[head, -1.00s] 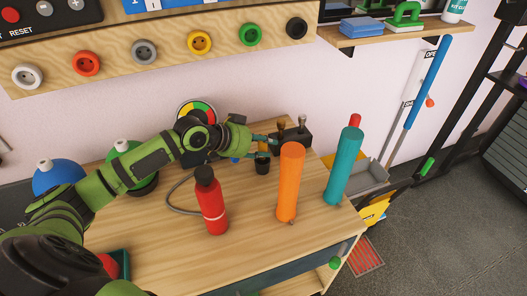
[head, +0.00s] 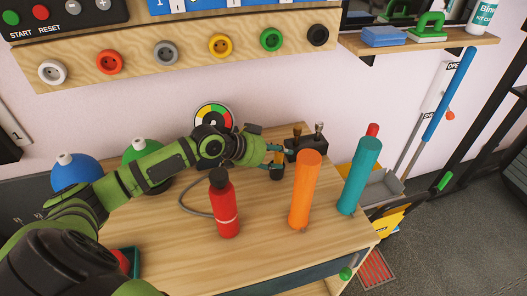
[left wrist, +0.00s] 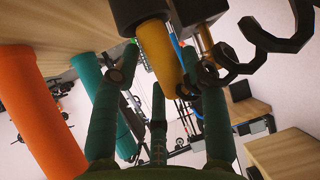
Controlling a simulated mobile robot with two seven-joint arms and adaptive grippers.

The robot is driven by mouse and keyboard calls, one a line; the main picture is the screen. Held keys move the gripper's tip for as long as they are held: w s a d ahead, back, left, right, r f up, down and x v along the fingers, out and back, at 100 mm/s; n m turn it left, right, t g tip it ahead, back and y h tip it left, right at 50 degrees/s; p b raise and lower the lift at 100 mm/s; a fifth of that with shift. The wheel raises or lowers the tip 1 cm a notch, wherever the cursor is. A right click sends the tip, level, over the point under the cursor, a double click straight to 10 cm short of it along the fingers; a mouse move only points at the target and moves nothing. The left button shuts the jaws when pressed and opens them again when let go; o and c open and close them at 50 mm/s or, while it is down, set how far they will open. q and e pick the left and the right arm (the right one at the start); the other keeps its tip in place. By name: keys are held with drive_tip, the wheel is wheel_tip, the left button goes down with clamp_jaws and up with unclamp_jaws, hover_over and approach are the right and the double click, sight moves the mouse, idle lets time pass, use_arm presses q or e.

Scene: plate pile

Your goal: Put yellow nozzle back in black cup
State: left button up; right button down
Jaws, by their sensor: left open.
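The yellow nozzle (left wrist: 158,55) shows in the left wrist view, between the spread fingers of my left gripper (left wrist: 158,105). Its upper end in that picture meets the black cup (left wrist: 138,14), and it appears to sit in the cup's mouth. The wrist picture looks upside down. In the head view the black cup (head: 277,174) stands on the wooden table behind the red bottle. My left gripper (head: 275,155) is open just above the cup, and its fingers hide most of the nozzle. I cannot tell whether a finger touches the nozzle. My right gripper does not show.
A red bottle (head: 225,208), an orange cylinder (head: 305,188) and a teal cylinder (head: 360,176) stand on the table (head: 185,250) in front and right. A black block with knobs (head: 305,146) is behind the cup. The front middle of the table is clear.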

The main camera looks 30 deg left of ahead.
use_arm(q)
drive_tip(key=p+v, duration=0.3)
drive_tip(key=v, duration=0.8)
drive_tip(key=shift+s+r, duration=0.15)
drive_tip(key=shift+s, duration=0.05)
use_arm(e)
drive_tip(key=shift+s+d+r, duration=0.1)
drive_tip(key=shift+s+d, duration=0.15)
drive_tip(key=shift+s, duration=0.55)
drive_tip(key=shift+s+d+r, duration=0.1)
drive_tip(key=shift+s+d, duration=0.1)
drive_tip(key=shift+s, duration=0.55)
